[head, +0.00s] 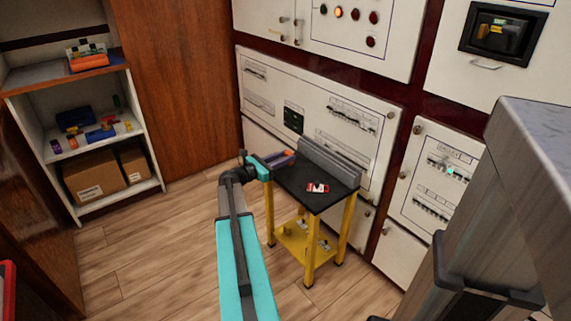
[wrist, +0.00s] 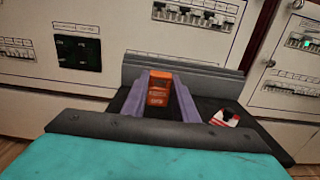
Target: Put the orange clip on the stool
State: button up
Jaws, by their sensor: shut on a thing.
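The orange clip (wrist: 159,90) is between the two purple fingers of my gripper (head: 279,159), which is shut on it. In the wrist view the clip stands out at the far end of the fingers, with dark markings on its face. The stool (head: 300,192) has a black top, yellow legs and a yellow lower shelf. My gripper and the clip are over the back left part of the stool's top. I cannot tell whether the clip touches the top. In the wrist view my gripper hides the stool's near left part.
A red and white item (head: 318,187) lies on the stool's top, right of the clip. A grey raised ledge (head: 328,160) runs along the stool's back, close to the white breaker panels (head: 310,110). A shelf (head: 80,130) with boxes stands at the left. Floor is clear left of the stool.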

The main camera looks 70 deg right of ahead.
jog(key=shift+w+d+f, duration=0.1)
jog(key=shift+d, duration=0.4)
jog(key=shift+a+f+b, duration=0.15)
jog(key=shift+f+b, duration=0.5)
jog(key=shift+f, duration=1.05)
jog(key=shift+f, duration=0.1)
jog(key=o, duration=1.1)
jog(key=shift+c, duration=0.2)
